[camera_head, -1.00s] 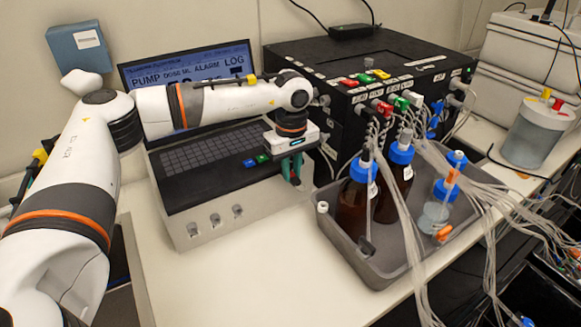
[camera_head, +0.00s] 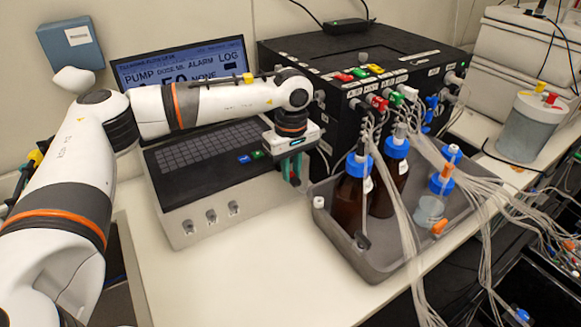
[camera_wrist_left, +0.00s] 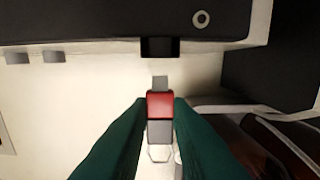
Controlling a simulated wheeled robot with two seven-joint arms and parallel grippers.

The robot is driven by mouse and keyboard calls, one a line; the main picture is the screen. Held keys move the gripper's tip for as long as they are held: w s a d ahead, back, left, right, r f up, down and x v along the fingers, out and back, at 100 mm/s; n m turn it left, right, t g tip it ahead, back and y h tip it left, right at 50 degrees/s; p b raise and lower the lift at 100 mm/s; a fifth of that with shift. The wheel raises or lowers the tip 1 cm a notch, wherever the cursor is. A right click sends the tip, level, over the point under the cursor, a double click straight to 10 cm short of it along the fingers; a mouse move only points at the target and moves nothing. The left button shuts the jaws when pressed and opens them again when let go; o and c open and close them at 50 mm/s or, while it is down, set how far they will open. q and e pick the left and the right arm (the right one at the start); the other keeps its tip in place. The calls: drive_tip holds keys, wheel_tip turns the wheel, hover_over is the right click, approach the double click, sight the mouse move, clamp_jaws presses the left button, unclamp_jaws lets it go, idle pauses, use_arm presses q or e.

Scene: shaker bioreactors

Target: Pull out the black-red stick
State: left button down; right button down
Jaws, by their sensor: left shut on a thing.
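The black-red stick (camera_wrist_left: 159,104) shows in the left wrist view as a red block with a grey metal tip at its upper end and a dark grey part below. My left gripper (camera_wrist_left: 158,118), with green fingers, is shut on it. A black socket (camera_wrist_left: 160,47) on the dark console edge lies above the tip, with a pale gap between them in this view. In the head view my left gripper (camera_head: 291,170) points down at the right end of the keyboard console (camera_head: 205,190); the stick is mostly hidden there. My right gripper is not in view.
A black pump box (camera_head: 350,70) with coloured connectors stands right of the gripper. A grey tray (camera_head: 345,255) with brown bottles (camera_head: 352,200) and many clear tubes is close by. The white bench (camera_head: 250,270) in front of the console is clear.

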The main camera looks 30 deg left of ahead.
use_arm(q)
drive_tip(key=d, duration=0.1)
drive_tip(key=s+d, duration=0.1)
drive_tip(key=shift+s+d, duration=0.25)
drive_tip(key=shift+d, duration=0.05)
idle(0.4)
